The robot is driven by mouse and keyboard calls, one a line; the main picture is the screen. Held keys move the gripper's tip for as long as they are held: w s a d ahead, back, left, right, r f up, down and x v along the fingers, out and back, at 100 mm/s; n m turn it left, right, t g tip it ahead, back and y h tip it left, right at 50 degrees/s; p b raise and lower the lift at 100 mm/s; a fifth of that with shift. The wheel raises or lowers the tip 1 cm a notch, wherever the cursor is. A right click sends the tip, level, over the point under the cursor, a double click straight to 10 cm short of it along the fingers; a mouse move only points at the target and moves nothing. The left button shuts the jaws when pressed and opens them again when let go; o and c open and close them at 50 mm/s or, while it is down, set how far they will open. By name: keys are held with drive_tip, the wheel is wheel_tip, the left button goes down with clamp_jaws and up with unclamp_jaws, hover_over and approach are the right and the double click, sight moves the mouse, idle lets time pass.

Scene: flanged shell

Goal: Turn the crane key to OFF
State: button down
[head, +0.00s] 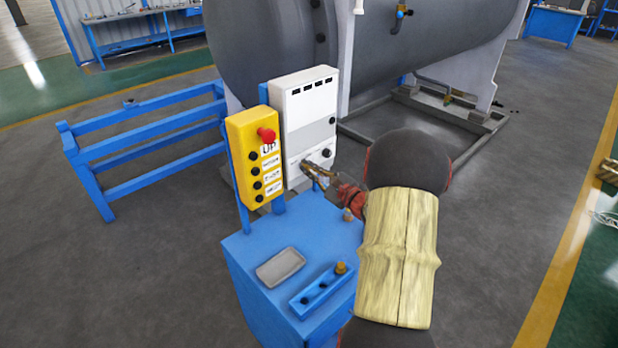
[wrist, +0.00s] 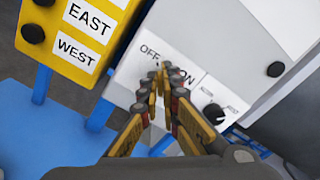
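The white control box (head: 310,110) stands on a blue post and carries the key switch. In the wrist view its white panel (wrist: 215,45) shows the labels OFF and ON. My gripper (head: 305,164) reaches the lower part of this box. In the wrist view the tips of my gripper (wrist: 162,70) are close together between the OFF and ON labels, at the panel. The crane key is hidden behind or between the fingertips, so I cannot tell its angle or whether the fingers hold it.
A black knob (wrist: 214,113) sits right of my fingers. The yellow button box (head: 250,160) with a red stop button (head: 266,135) stands close on the left. Below is a blue cabinet (head: 245,250) with a grey tray (head: 280,267) and a blue block (head: 322,291).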

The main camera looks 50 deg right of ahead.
drive_tip(key=shift+f+n+b, duration=0.2)
drive_tip(key=shift+n+b, duration=0.4)
drive_tip(key=shift+b, duration=0.1)
drive_tip(key=shift+r, duration=0.1)
drive_tip(key=c, duration=2.1)
unclamp_jaws()
drive_tip(key=shift+o, duration=0.3)
drive_tip(key=shift+s, duration=0.1)
drive_tip(key=s+a, duration=0.1)
drive_tip(key=s, duration=1)
drive_tip(key=shift+s+a, duration=0.2)
drive_tip(key=shift+s, duration=0.2)
